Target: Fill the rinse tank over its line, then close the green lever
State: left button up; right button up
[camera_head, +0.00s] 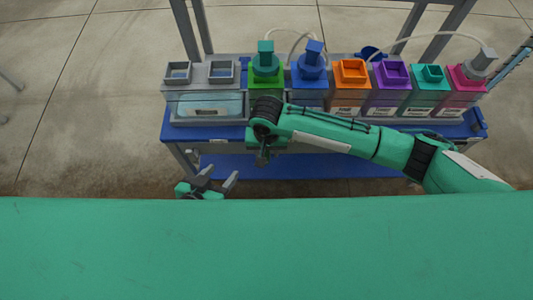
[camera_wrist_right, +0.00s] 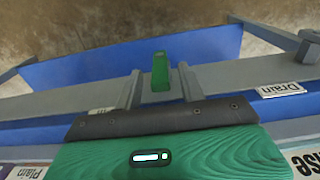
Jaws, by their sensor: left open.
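The rinse tank, taken to be the clear tank (camera_head: 207,104) at the left of the skid, holds pale blue liquid. Its fill line is too small to read. Part of a label ending "nse" (camera_wrist_right: 312,163) shows at the edge of the right wrist view. The green lever (camera_wrist_right: 160,72) stands between the fingers of my right gripper (camera_wrist_right: 160,88), with a visible gap on each side. In the head view my right gripper (camera_head: 263,157) points down at the skid's front, its fingers small and mostly hidden. My left gripper (camera_head: 211,181) is open and empty, in front of the skid.
A green container (camera_head: 265,82) and a blue one (camera_head: 310,84) have upright fittings. Orange (camera_head: 349,90), purple (camera_head: 390,90), teal and magenta containers stand to the right. A blue lower shelf (camera_head: 330,166) lies below.

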pick_arm(q)
jog(key=shift+w+d+r+t+h, duration=0.1)
jog(key=shift+d+t+h, duration=0.2)
jog(key=shift+d, duration=0.15)
pick_arm(e)
jog(key=shift+f, duration=0.85)
grip_shut()
pick_arm(q)
jog(key=shift+a, duration=0.1)
